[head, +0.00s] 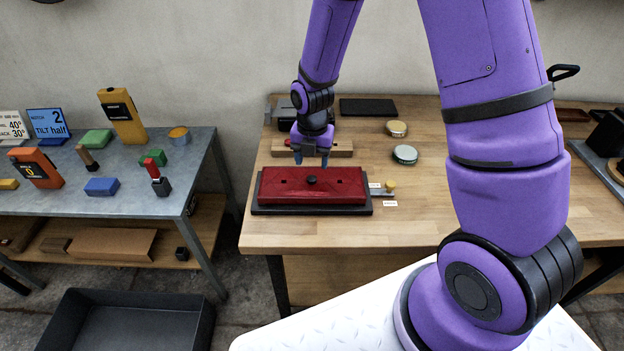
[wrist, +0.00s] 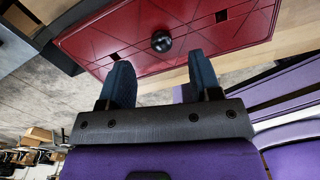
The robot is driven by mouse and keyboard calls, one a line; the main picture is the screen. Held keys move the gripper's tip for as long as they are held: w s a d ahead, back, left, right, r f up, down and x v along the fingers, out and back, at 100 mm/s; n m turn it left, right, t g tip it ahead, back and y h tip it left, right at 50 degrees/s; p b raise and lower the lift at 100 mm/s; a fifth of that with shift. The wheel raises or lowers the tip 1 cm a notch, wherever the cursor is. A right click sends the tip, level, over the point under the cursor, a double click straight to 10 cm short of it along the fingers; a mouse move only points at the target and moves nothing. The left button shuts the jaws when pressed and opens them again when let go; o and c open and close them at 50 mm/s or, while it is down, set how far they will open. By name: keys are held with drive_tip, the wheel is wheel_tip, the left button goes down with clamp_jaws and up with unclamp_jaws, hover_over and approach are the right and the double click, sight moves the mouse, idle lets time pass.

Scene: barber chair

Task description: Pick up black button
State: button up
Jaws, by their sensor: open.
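The black button (head: 311,180) is a small round knob on the middle of a red tufted cushion (head: 340,193) on the wooden table. In the wrist view the black button (wrist: 161,41) stands on the red cushion (wrist: 215,35), beyond and between my fingertips. Small dark square holes show on the cushion to either side of it. My gripper (head: 311,160) is open and empty, just behind and above the button, with its blue fingers pointing down. In the wrist view my gripper (wrist: 160,82) shows two spread fingers, apart from the button.
The cushion lies on a dark tray (head: 262,209). A yellow-knobbed item (head: 390,186) is close to its right. Two round tins (head: 405,154) (head: 396,129) and a black mat (head: 368,107) stand further back. A wooden block (head: 340,148) is behind the cushion.

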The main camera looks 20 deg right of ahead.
sight(312, 177)
drive_tip(key=f, duration=0.4)
drive_tip(key=shift+s+a, duration=0.1)
drive_tip(key=shift+s, duration=0.2)
drive_tip(key=shift+f, duration=0.65)
drive_tip(key=c, duration=1)
